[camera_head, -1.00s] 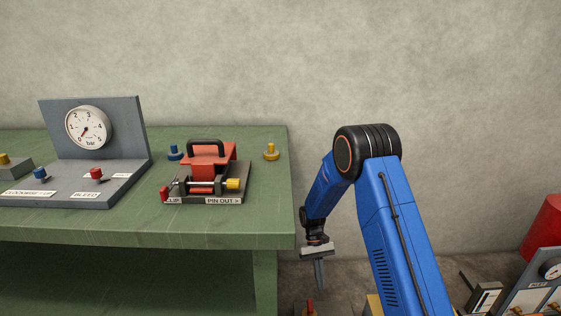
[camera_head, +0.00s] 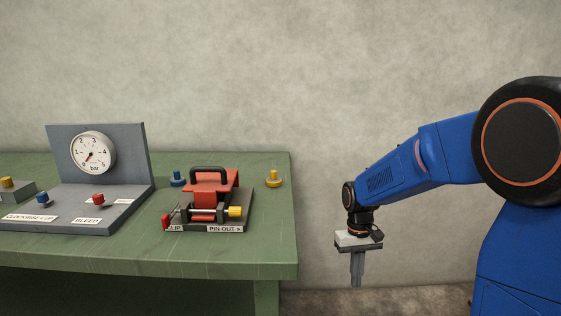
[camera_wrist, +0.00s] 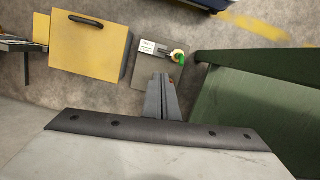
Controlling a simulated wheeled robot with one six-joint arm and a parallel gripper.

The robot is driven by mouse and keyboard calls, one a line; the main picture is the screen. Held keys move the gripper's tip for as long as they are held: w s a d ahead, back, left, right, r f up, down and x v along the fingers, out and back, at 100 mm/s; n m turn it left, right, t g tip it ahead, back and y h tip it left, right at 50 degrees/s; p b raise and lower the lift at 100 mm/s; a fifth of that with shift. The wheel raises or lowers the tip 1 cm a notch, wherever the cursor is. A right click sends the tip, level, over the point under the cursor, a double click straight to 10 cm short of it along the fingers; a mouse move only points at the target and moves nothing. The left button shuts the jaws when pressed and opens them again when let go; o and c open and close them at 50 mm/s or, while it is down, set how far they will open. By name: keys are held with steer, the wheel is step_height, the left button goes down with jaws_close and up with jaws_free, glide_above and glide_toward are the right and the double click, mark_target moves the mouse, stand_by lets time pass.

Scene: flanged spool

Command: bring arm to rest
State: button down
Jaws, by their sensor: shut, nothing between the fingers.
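My gripper (camera_head: 357,270) hangs pointing down in the head view, right of the green table and clear of it. Its fingers are together with nothing between them. In the wrist view the closed fingers (camera_wrist: 161,98) point toward the floor area. The blue arm reaches in from the right of the head view, its forearm sloping down to the wrist.
The green table (camera_head: 150,248) carries a gauge panel (camera_head: 127,152), a red clamp fixture (camera_head: 212,186) and a yellow knob (camera_head: 274,180). The wrist view shows a yellow box (camera_wrist: 88,48) and a small labelled plate (camera_wrist: 150,70) below. The table edge lies to the right there.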

steer(key=s+d+r+t, duration=0.2)
steer(key=s+r, duration=0.2)
steer(key=s, duration=0.4)
steer(key=s+d+r+m+t, duration=0.1)
steer(key=s+r, duration=0.3)
steer(key=s, duration=0.5)
steer(key=s+d+r+t, duration=0.3)
steer(key=s+r, duration=0.1)
steer(key=s, duration=0.4)
steer(key=shift+s+d+r+t, duration=0.2)
steer(key=shift+d+t, duration=0.1)
steer(key=shift+t, duration=0.1)
